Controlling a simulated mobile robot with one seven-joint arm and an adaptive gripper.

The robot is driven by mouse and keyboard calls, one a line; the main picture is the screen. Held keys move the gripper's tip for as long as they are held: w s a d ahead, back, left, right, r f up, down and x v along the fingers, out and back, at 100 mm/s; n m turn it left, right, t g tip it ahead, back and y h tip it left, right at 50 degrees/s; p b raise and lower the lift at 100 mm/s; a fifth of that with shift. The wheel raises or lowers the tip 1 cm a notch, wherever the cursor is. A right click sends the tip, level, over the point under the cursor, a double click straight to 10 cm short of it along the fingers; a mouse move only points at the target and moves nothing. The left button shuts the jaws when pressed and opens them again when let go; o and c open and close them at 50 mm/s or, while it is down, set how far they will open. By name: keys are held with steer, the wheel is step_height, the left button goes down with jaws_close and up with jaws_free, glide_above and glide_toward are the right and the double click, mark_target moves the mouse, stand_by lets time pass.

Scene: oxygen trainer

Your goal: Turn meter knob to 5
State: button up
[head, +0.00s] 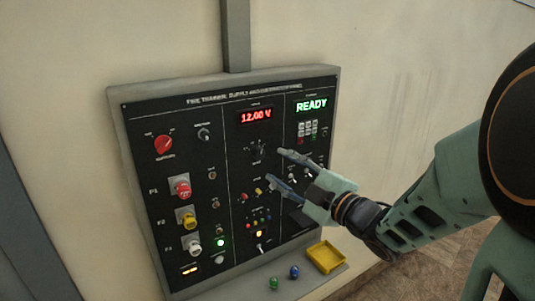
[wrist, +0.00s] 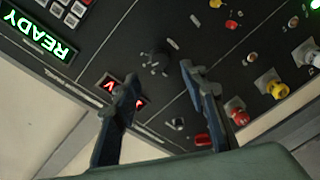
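The meter knob (head: 257,150) is a black rotary knob in the middle column of the black panel, below the red display reading 12.00 V (head: 256,116). My gripper (head: 276,166) is open, with its two fingertips apart, just right of and below the knob in the head view. In the wrist view the dark knob (wrist: 155,59) appears just beyond and between the open fingertips (wrist: 161,74). Nothing is between the fingers, and they look clear of the knob. Its pointer and scale numbers are too small to read. One finger partly covers the red display (wrist: 108,84) in the wrist view.
A green READY display (head: 311,105) and keypad (head: 307,130) are at the panel's upper right. A yellow tray (head: 325,257) and green and blue pieces sit on the ledge below.

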mark_target(261, 155)
steer(key=p+x, duration=0.1)
steer(key=x, duration=0.6)
steer(key=shift+w, duration=0.1)
jaws_close()
